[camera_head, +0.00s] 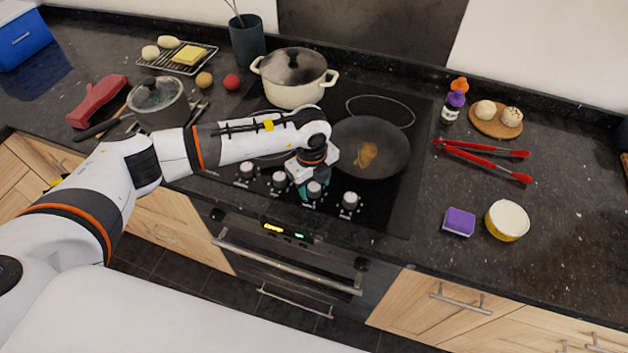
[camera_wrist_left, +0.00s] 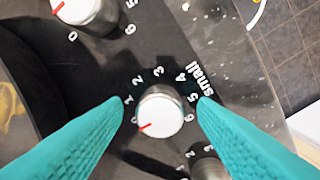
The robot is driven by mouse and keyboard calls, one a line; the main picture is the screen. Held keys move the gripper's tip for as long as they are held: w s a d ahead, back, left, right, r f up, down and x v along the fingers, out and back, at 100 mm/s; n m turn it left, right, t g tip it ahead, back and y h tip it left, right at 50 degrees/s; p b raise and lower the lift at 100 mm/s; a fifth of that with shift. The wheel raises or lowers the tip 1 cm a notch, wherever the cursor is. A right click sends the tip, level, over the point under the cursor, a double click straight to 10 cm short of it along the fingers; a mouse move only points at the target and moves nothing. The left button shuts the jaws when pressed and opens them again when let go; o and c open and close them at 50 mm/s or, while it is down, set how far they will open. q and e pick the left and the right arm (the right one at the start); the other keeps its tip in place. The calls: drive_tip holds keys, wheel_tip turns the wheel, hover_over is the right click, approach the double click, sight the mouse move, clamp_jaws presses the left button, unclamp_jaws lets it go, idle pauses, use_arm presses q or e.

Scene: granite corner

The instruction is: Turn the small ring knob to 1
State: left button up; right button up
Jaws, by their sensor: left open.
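The small ring knob (camera_wrist_left: 160,112) is a silver cylinder with a white cap, with the word "small" printed beside its dial. Its red mark points to the lower left in the left wrist view, below the printed 1. The 0 of this dial does not show. In the head view the knob (camera_head: 314,190) is in the front row on the hob. My left gripper (camera_wrist_left: 160,102) has teal fingers, open, one on each side of the knob, with small gaps showing. It also shows in the head view (camera_head: 313,185), over the knob. My right gripper is not in view.
Other knobs stand close by: one to the right (camera_head: 349,200), others to the left (camera_head: 279,180). A frying pan (camera_head: 385,140) sits just behind the gripper, and a cream pot (camera_head: 294,78) further back. A purple sponge (camera_head: 459,222) and red tongs (camera_head: 485,152) lie right of the hob.

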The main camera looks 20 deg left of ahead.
use_arm(q)
drive_tip(key=shift+c, duration=0.3)
drive_tip(key=c, duration=0.9)
drive_tip(key=shift+f+m+b, duration=0.25)
drive_tip(key=shift+m+b, duration=0.55)
drive_tip(key=shift+b, duration=0.2)
drive_tip(key=shift+m+b, duration=1.1)
drive_tip(key=shift+m, duration=0.1)
drive_tip(key=shift+r+m+b, duration=0.15)
drive_tip(key=shift+m+b, duration=1.45)
drive_tip(key=shift+m, duration=0.3)
drive_tip(key=o, duration=1)
drive_tip(key=shift+c, duration=0.2)
